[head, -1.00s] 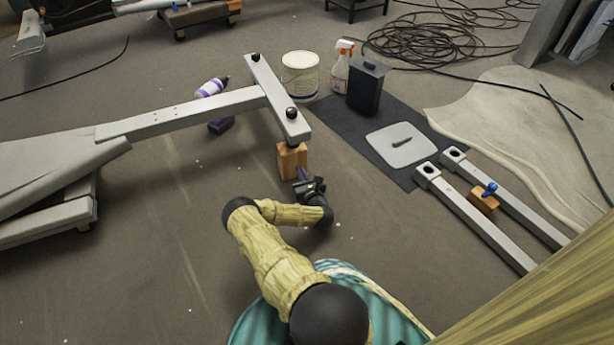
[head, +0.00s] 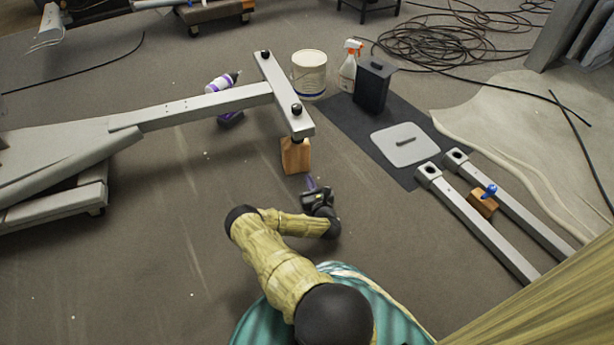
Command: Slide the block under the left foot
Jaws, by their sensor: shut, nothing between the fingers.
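A wooden block (head: 296,155) stands on the floor under the near end of the grey crossbar (head: 283,98) of the elliptical frame. The block's top meets the underside of that end near its foot; whether it bears the weight I cannot tell. My gripper (head: 311,184) is shut and empty, just on the near side of the block, with a small gap of floor between them. Its purple fingertips point toward the block. A second wooden block (head: 482,204) lies between two loose grey rails, with a blue knob beside it.
A white bucket (head: 309,74), a spray bottle (head: 347,66) and a black bin (head: 372,86) stand behind the crossbar. A dark mat (head: 352,129) holds a grey plate (head: 405,144). Grey rails (head: 480,228) lie at right. Floor left of my arm is clear.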

